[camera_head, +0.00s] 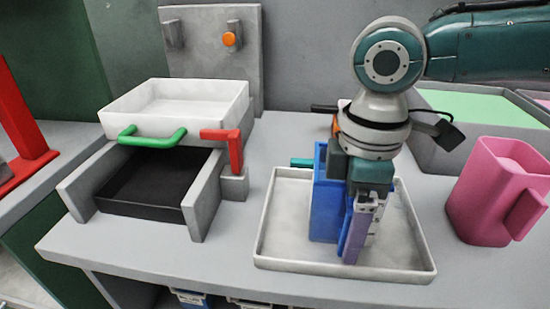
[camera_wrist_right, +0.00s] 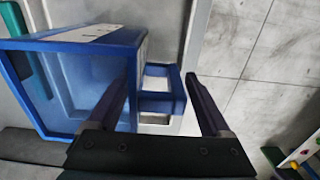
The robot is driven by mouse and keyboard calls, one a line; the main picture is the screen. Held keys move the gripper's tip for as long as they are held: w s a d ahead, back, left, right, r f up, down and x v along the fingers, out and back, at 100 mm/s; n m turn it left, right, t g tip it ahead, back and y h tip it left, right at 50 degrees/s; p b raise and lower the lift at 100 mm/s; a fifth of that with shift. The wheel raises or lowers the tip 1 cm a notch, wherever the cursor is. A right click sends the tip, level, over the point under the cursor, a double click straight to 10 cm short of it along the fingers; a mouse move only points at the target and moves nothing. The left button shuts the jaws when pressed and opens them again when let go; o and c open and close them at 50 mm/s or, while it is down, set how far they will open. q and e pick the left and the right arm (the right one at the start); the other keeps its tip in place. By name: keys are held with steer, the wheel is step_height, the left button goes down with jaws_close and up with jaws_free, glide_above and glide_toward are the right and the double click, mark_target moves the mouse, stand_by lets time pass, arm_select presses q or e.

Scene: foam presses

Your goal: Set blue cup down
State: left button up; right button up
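The blue cup (camera_head: 325,205) stands upright in the white tray (camera_head: 275,258), on the tray's left half. My right gripper (camera_head: 358,238) points down at the cup's right side, in front of part of it. In the right wrist view the cup (camera_wrist_right: 95,85) fills the left side, and its handle (camera_wrist_right: 162,103) lies between the two dark fingers. The fingers (camera_wrist_right: 162,90) stand wide apart and look open around the handle. Whether a finger touches it is hard to tell. My left gripper is not in view.
A pink jug (camera_head: 490,195) stands right of the tray. To the left is a press with a white upper box (camera_head: 175,105), green handle (camera_head: 150,136), red lever (camera_head: 228,145) and black bed (camera_head: 150,185). A teal piece (camera_head: 301,162) shows beside the cup.

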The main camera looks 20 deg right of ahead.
steer(key=shift+o, duration=0.3)
steer(key=shift+r, duration=0.15)
step_height(320, 180, up, 12)
steer(key=shift+f+p, duration=0.2)
steer(key=shift+p, duration=0.55)
steer(key=shift+a, duration=0.25)
steer(key=s+a+f+t+y, duration=0.1)
steer(key=s+a+f+y, duration=0.15)
steer(key=a, duration=0.35)
steer(key=s+a+f+t+y, duration=0.1)
steer(key=s+a+f, duration=0.3)
steer(key=a, duration=0.3)
steer(key=s+d+f+m+t+h, duration=0.1)
steer(key=s+d+f+m+h, duration=0.2)
steer(key=s+d+m, duration=0.6)
steer(key=shift+s+d+m+t, duration=0.3)
steer(key=shift+d+m, duration=0.1)
steer(key=shift+d, duration=0.3)
